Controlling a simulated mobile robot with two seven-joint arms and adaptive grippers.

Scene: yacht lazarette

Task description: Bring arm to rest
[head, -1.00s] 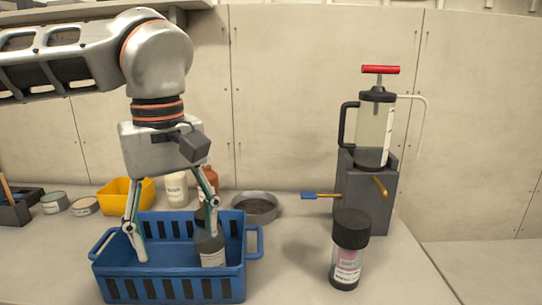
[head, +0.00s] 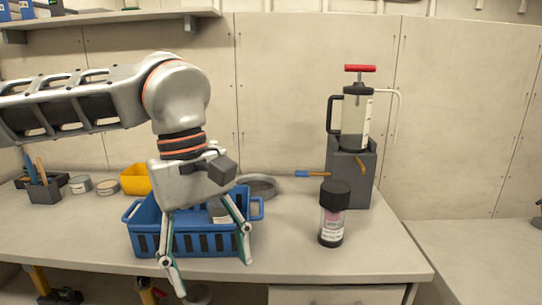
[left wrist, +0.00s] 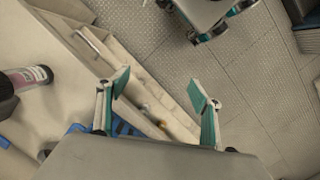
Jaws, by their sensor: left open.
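My left gripper (head: 208,268) is open and empty in the head view. Its fingers hang in front of the blue crate (head: 143,243), over the counter's front edge, and hide part of the crate. Inside the crate stands a bottle (head: 219,212), partly hidden behind the gripper; the fingers are not around it. In the left wrist view the open fingers (left wrist: 160,88) have nothing between them, and the floor and drawer fronts lie beyond. A bit of the blue crate (left wrist: 85,129) shows beside the left finger. My right gripper is not clearly in view.
A black-capped jar (head: 332,222) stands on the counter right of the crate. A pump canister (head: 355,115) sits on a grey stand (head: 352,188) behind it. A yellow bin (head: 135,179), small tins and a round pan (head: 260,186) are behind.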

